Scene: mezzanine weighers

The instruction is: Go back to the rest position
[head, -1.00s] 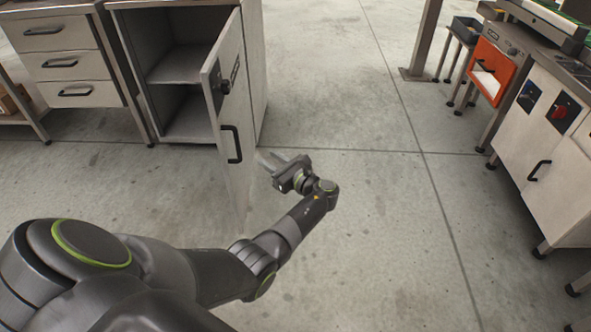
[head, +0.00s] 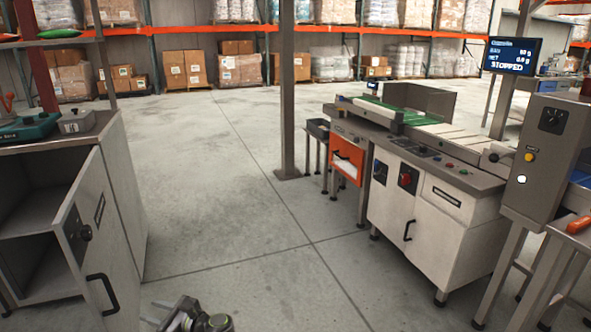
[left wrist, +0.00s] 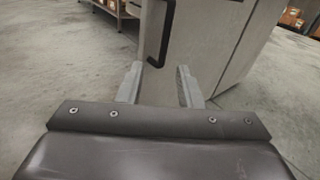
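My left gripper (head: 172,312) shows at the bottom edge of the head view, in front of the open cabinet door. In the left wrist view its two fingers (left wrist: 160,86) stand apart with nothing between them. The cabinet door (head: 95,235) hangs open at the left, with a black handle (head: 103,293) low on it. In the left wrist view the door handle (left wrist: 160,35) lies beyond the fingertips, and the gripper looks clear of it. My right gripper is in no view.
The open cabinet (head: 40,275) stands at the left. A weigher machine (head: 420,210) with a green belt stands at the right, beside a control box (head: 548,150). A grey post (head: 287,100) rises mid-view. The floor (head: 235,190) between is clear. Pallet racks line the back.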

